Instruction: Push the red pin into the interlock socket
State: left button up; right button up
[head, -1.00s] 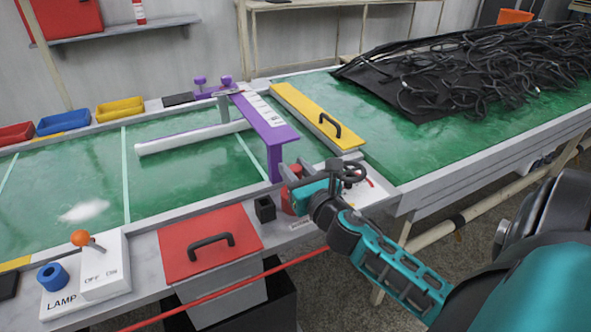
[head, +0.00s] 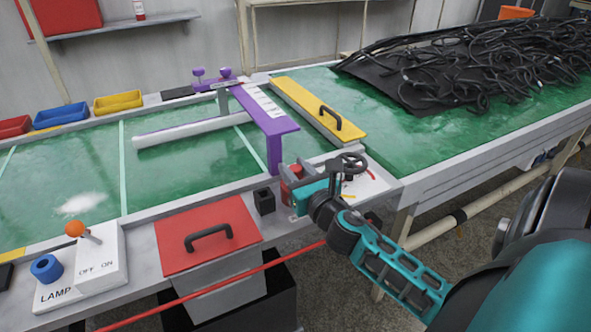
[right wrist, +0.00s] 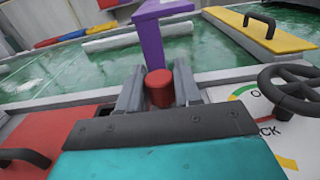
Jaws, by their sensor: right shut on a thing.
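The red pin (right wrist: 159,90) stands between the two grey fingers of my right gripper (right wrist: 158,84) in the right wrist view, and the fingers are shut on it. In the head view my right gripper (head: 295,182) is at the table's front edge, just in front of the purple post, with red showing between its fingers. A small black square holder (head: 264,201) with an opening on top sits just left of the gripper, apart from it. I cannot tell for sure whether it is the interlock socket. The pin's lower end is hidden. My left gripper is not in view.
A purple gate (head: 272,125) stands behind the gripper. A black handwheel (head: 349,164) on a marked dial is close on the right. A red lidded box (head: 208,240) is at left, and a switch box marked LAMP (head: 100,262) further left. A yellow cover (head: 305,108) lies behind.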

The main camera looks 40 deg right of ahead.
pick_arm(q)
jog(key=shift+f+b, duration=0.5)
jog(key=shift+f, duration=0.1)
pick_arm(e)
jog(key=shift+f, duration=0.65)
jog(key=o, duration=1.1)
jog(key=shift+v, duration=0.8)
jog(key=b+v, duration=0.1)
jog(key=v, duration=0.9)
jog(key=shift+s+a+f, duration=0.1)
jog(key=shift+s, duration=0.05)
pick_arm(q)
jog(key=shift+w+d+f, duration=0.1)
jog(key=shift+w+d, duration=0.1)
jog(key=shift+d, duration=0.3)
pick_arm(e)
jog(key=shift+s+a, duration=0.1)
jog(key=shift+s, duration=0.4)
